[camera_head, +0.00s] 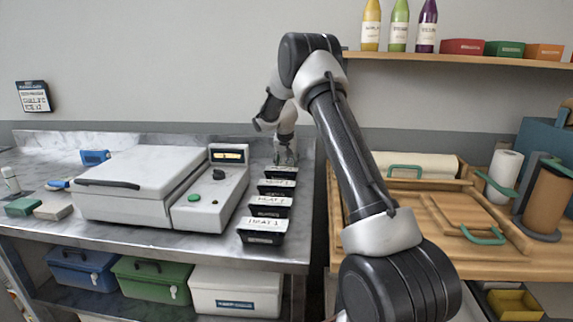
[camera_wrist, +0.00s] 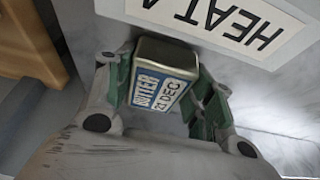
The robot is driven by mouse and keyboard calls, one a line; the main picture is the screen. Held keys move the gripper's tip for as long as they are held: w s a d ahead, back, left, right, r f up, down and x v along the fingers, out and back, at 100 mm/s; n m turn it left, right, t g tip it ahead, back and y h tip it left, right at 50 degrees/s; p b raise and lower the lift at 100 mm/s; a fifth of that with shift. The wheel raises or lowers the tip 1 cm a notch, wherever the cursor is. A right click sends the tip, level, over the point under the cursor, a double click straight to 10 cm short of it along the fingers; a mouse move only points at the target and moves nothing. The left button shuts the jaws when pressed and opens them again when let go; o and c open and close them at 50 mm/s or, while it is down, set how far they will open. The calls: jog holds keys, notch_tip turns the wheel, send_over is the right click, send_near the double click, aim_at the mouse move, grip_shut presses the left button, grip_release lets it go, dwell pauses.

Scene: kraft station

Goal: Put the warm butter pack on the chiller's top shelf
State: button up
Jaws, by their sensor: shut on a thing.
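The butter pack (camera_wrist: 160,85) is a small tin-like block with a blue and white label reading BUTTER and 23 DEC, in the wrist view. My gripper (camera_wrist: 165,88) is shut on it, with a green-padded finger on each side. In the head view my gripper (camera_head: 285,158) points down at the back of the row of dark trays on the steel counter; the pack cannot be made out there. A tray label reading HEAT 4 (camera_wrist: 225,18) lies close by the pack in the wrist view. The chiller's top shelf cannot be identified in either view.
Several dark HEAT trays (camera_head: 263,231) line the counter's right edge. A white press-like machine (camera_head: 140,180) with a control box (camera_head: 210,198) stands left of them. A gap separates this counter from the wooden table (camera_head: 500,262). Bins sit below, including a green one (camera_head: 150,280).

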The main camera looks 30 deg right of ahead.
jog(key=o, duration=0.7)
jog(key=shift+f, duration=0.15)
jog(key=o, duration=0.5)
